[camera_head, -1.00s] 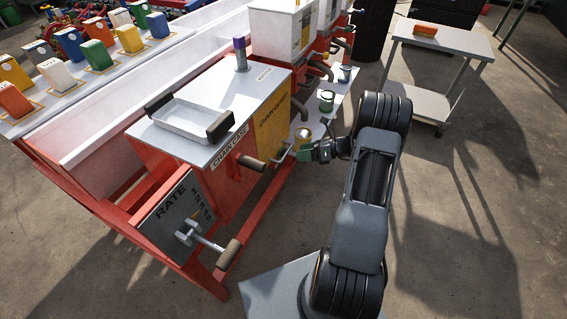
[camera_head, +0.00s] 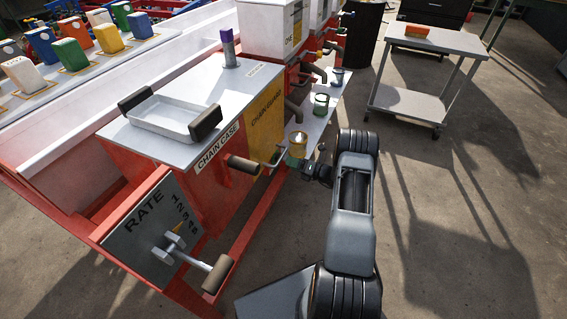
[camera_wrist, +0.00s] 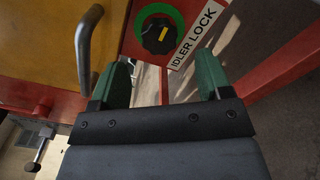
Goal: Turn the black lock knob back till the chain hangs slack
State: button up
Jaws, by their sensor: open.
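In the wrist view, the black lock knob (camera_wrist: 159,36) has a yellow pointer mark and a green ring around it. It sits on a red panel beside an "IDLER LOCK" label (camera_wrist: 195,37). My gripper (camera_wrist: 163,72) is open, its two green fingers spread wide below the knob in the picture. Nothing is between the fingers, and they look apart from the knob. In the head view, my gripper (camera_head: 297,160) is at the right end of the chain case, beside the yellow chain guard (camera_head: 266,122). I see no chain in either view.
A metal handle (camera_wrist: 86,45) stands out just left of the knob. The chain case's crank grip (camera_head: 243,164) and the rate crank (camera_head: 218,273) stick out from the machine. A cart (camera_head: 440,40) stands at the back right.

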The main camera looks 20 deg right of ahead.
jog(key=shift+b+x, duration=0.45)
jog(key=shift+x, duration=1.8)
jog(key=c, duration=0.9)
jog(key=shift+n, duration=0.3)
